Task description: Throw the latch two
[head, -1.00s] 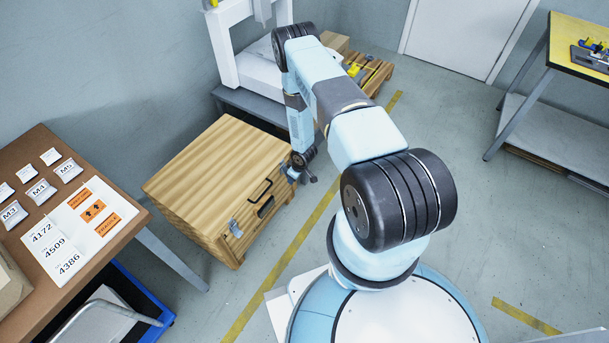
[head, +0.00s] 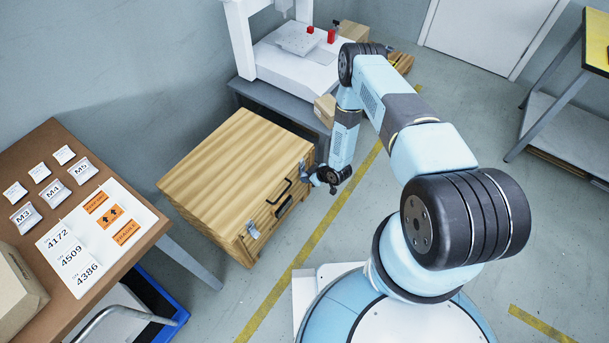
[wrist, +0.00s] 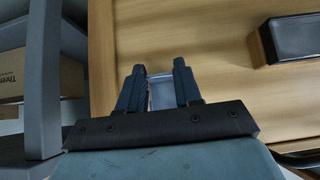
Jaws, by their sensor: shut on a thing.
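A wooden crate (head: 225,165) stands on the floor, with a metal latch at each end of its front. The left latch (head: 252,230) is in plain view. The right latch (head: 306,171) is at the crate's right front corner, partly hidden by my gripper (head: 318,178). In the wrist view, my gripper (wrist: 161,82) is shut on a pale metal piece of the right latch (wrist: 162,93), held between the two dark fingers against the wooden face. I cannot tell exactly how far the latch is turned.
The crate front has a black handle (head: 280,192). A brown table (head: 30,165) with packets stands at left. A white gantry machine (head: 240,45) is behind the crate, with a cardboard box (head: 325,108) beside it. Open floor with a yellow line lies to the right.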

